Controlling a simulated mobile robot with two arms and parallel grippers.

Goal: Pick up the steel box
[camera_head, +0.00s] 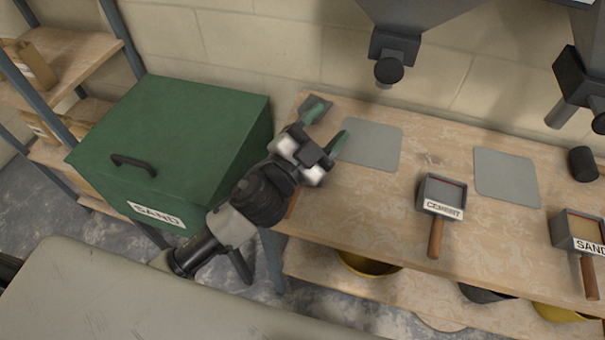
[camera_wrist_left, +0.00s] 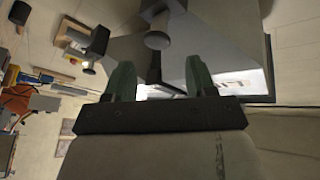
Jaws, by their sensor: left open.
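My left gripper (camera_head: 327,127) is open and empty above the left end of the wooden bench, with its green fingertips apart. In the left wrist view the gripper (camera_wrist_left: 160,80) also shows nothing between its fingers. A grey metal box with a wooden handle, labelled CEMENT (camera_head: 432,190), stands on the bench to the right of the gripper. A similar grey box labelled SAND (camera_head: 575,228) stands at the far right. A small grey object (camera_head: 318,102) is partly hidden behind the gripper's fingers; I cannot tell what it is. My right gripper is not in view.
A green bin labelled SAND (camera_head: 170,130) stands left of the bench (camera_head: 350,215). Two grey mats (camera_head: 372,147) (camera_head: 505,177) lie on the bench. Dark hopper spouts (camera_head: 390,68) hang above it. A black cylinder (camera_head: 583,163) stands at right. Tubs (camera_head: 368,265) sit on the lower shelf.

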